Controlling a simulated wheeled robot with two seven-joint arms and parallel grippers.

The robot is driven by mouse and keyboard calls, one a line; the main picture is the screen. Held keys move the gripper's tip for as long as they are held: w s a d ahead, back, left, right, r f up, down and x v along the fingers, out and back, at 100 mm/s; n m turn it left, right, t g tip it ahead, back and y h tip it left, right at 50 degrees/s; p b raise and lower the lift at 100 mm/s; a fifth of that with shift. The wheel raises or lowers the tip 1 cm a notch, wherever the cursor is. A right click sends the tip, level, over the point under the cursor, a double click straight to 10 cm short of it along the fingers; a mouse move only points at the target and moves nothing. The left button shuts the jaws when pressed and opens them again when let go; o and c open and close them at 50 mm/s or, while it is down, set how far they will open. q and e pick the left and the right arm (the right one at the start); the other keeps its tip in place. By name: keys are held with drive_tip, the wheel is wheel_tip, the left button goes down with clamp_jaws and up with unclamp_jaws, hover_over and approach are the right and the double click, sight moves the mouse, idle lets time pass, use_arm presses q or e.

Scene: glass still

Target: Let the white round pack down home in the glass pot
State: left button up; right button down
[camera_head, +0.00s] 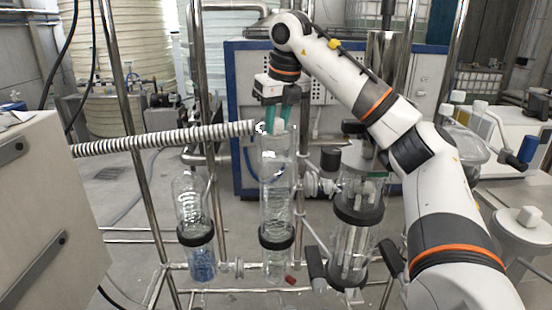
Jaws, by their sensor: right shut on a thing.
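My right gripper (276,116) points straight down, with its teal fingers shut on a small whitish piece, which I take to be the white round pack (278,127). The fingers hide much of the pack. It is at the mouth of the middle clear glass vessel, which I take to be the glass pot (277,170). I cannot tell whether the pack is above the rim or just inside it. The pot stands upright, tall and narrow, with a black band around its lower part. My left gripper is not in view.
A ribbed white hose (165,140) ends close beside the gripper at the left. A glass vessel with blue contents (201,265) stands left, and a wider banded glass vessel (357,235) stands right. Steel frame posts (134,130) and a grey cabinet (45,200) are at the left.

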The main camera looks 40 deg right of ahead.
drive_tip(key=shift+f, duration=0.3)
drive_tip(key=c, duration=1.1)
unclamp_jaws()
drive_tip(key=shift+r, duration=0.1)
drive_tip(key=shift+r+p, duration=0.35)
drive_tip(key=shift+r, duration=0.05)
drive_tip(key=p+v, duration=0.6)
drive_tip(key=shift+s+a+r, duration=0.1)
drive_tip(key=shift+s+r, duration=0.05)
drive_tip(key=shift+r, duration=0.1)
drive_tip(key=shift+r+p, duration=0.25)
drive_tip(key=shift+p, duration=0.15)
